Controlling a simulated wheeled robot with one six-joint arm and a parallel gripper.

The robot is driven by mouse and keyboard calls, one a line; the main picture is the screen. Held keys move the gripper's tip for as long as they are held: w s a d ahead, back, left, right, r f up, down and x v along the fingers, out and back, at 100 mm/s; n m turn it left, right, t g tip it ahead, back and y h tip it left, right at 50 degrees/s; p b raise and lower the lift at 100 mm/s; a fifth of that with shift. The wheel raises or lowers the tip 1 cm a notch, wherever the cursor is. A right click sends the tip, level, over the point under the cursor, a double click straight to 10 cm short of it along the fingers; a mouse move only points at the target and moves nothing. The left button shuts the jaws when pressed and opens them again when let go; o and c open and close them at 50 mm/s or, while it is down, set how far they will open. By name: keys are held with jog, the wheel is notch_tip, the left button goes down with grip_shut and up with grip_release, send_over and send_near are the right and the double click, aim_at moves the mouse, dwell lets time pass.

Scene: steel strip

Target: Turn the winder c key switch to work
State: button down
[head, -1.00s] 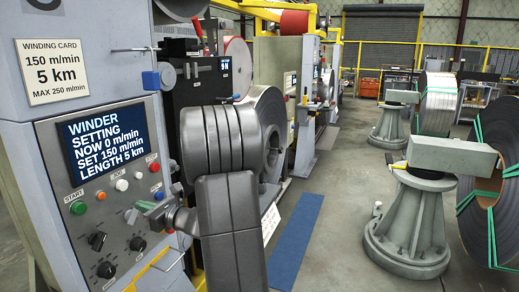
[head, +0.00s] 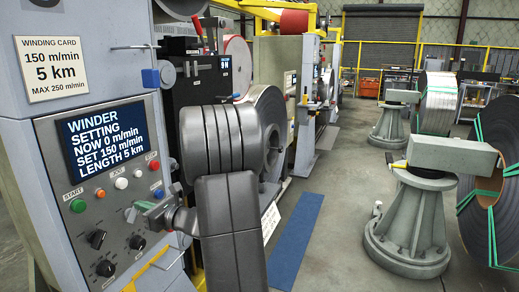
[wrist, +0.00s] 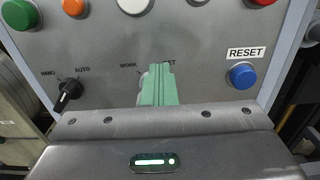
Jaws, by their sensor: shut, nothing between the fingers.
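The winder control panel (head: 105,180) is at the left in the head view. Its screen (head: 101,142) reads WINDER SETTING, NOW 0 m/min, SET 150 m/min, LENGTH 5 km. No letter C is readable on it. In the wrist view, the WORK label (wrist: 128,66) and the partly covered SET label (wrist: 169,62) mark the key switch (wrist: 141,87). Only a pale edge of the switch shows; my fingers hide the rest, so its key position cannot be told. My gripper (wrist: 158,84) has green fingers, shut and empty, in front of the switch. It also shows in the head view (head: 144,206).
A black selector (wrist: 69,92) with an AUTO label is left of the switch, and a blue RESET button (wrist: 242,75) is right. Green (head: 77,205), orange, white and red buttons sit above. A blue floor mat (head: 295,235) and grey pedestals (head: 412,225) stand farther right.

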jog(key=shift+s+a+b, duration=0.1)
jog(key=shift+s+b, duration=0.2)
jog(key=shift+s, duration=0.05)
jog(key=shift+s+a+b, duration=0.15)
jog(key=shift+s+b, duration=0.15)
jog(key=shift+s, duration=0.05)
jog(key=shift+s+a+f+b, duration=0.1)
jog(key=shift+s+a+b, duration=0.15)
jog(key=shift+s+b, duration=0.4)
dwell(0.4)
jog(key=shift+s+a+r, duration=0.1)
jog(key=shift+s+r, duration=0.05)
jog(key=shift+r, duration=0.25)
jog(key=v, duration=0.6)
